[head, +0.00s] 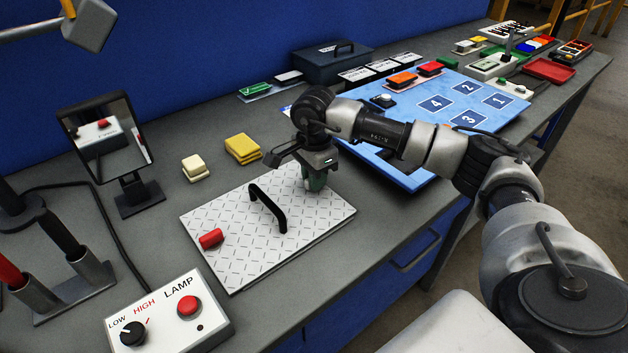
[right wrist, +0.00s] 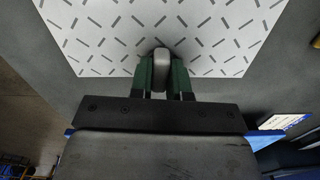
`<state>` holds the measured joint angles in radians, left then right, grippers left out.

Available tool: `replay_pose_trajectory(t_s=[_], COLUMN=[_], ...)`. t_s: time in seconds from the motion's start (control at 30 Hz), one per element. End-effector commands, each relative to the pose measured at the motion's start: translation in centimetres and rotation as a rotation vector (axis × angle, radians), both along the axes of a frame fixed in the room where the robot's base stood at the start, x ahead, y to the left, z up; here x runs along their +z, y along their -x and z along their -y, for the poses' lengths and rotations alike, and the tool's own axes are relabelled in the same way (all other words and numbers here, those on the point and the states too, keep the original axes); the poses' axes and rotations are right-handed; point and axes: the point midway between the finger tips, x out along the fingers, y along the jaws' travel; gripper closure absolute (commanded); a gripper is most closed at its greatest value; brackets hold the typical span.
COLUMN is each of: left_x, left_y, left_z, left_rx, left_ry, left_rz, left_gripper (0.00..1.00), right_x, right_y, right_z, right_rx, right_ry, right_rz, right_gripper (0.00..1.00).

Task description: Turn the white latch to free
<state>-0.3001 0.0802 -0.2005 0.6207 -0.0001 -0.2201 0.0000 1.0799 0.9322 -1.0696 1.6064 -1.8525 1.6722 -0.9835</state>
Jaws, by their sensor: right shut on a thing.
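A white patterned plate (head: 240,262) lies on the grey bench, with a black handle (head: 268,208) arched over its middle and a red latch (head: 211,238) near its left edge. My right gripper (head: 316,182) is over the plate's right far edge, pointing down. In the right wrist view its green fingers (right wrist: 165,76) are shut on a pale, rounded piece, the white latch (right wrist: 162,62), at the plate's edge. In the head view the fingers mostly hide this latch. My left gripper is not in view.
A lamp box (head: 170,318) with a knob and red button stands at the front left. A mirror (head: 108,140) stands behind it. Yellow blocks (head: 243,148) and cream blocks (head: 195,167) lie behind the plate. A blue numbered board (head: 410,180) is to the right, under my right arm.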

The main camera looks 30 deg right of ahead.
Motion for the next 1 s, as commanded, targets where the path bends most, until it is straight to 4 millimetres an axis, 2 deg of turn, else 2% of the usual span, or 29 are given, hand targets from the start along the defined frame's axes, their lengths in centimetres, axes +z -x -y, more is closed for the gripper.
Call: replay_pose_trajectory(t_s=[0.3,0.77,0.8,0.93,1.0], left_x=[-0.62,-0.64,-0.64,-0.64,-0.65], left_y=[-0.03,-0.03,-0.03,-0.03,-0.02], left_z=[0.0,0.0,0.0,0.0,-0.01], left_rx=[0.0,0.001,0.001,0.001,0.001], left_ry=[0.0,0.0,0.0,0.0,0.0], left_rz=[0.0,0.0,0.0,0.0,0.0], left_gripper=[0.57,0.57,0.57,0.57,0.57], right_x=[0.08,0.13,0.13,0.11,0.09], right_y=[-0.03,-0.03,-0.03,-0.02,-0.02], right_z=[0.01,-0.03,-0.03,-0.03,-0.03], right_rx=[0.093,0.105,0.105,0.105,0.105], right_ry=[-0.002,-0.002,-0.002,-0.002,-0.001], right_rz=[0.002,0.002,0.002,0.001,0.001], right_gripper=[1.0,1.0,0.8,0.6,0.57])
